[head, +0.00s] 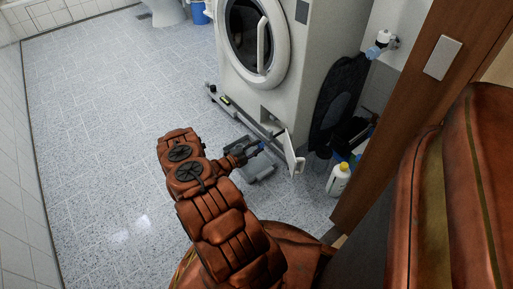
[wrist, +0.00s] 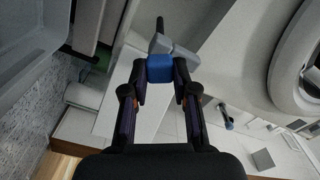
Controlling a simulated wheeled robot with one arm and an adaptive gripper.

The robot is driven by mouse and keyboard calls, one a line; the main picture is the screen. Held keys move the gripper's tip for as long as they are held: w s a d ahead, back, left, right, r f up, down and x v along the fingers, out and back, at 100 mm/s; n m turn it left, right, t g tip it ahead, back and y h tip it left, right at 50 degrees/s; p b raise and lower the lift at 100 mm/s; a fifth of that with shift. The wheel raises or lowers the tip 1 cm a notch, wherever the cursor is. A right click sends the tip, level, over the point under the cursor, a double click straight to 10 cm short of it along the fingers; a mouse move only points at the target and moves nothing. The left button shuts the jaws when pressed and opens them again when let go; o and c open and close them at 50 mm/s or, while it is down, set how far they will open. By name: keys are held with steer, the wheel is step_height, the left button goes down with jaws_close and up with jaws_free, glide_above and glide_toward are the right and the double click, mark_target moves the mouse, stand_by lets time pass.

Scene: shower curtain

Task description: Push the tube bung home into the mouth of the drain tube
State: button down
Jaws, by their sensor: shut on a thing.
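My gripper (head: 248,150) is low in front of the washing machine, above a grey tray on the floor. In the wrist view its two fingers (wrist: 160,82) are shut on a blue block, which I take to be the tube bung (wrist: 160,69). Grey shapes show just past the bung; I cannot tell whether they belong to it. A short dark tube with a bluish end, likely the drain tube (wrist: 226,120), sticks out at the machine's lower front, to the right of the gripper and apart from the bung. Its mouth is too small to make out.
The washing machine (head: 288,85) has an open white flap (head: 294,153) at its lower front. The grey tray (head: 262,171) lies below. A white bottle with a yellow cap (head: 338,180) and a dark folded board (head: 335,105) stand to the right. Floor at left is clear.

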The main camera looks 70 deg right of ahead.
mark_target(262, 143)
steer(key=shift+p+x, duration=0.35)
steer(key=shift+x, duration=1.35)
stand_by(0.4)
steer(key=c, duration=0.8)
jaws_free()
steer(key=b+v, duration=0.1)
steer(key=v, duration=1.5)
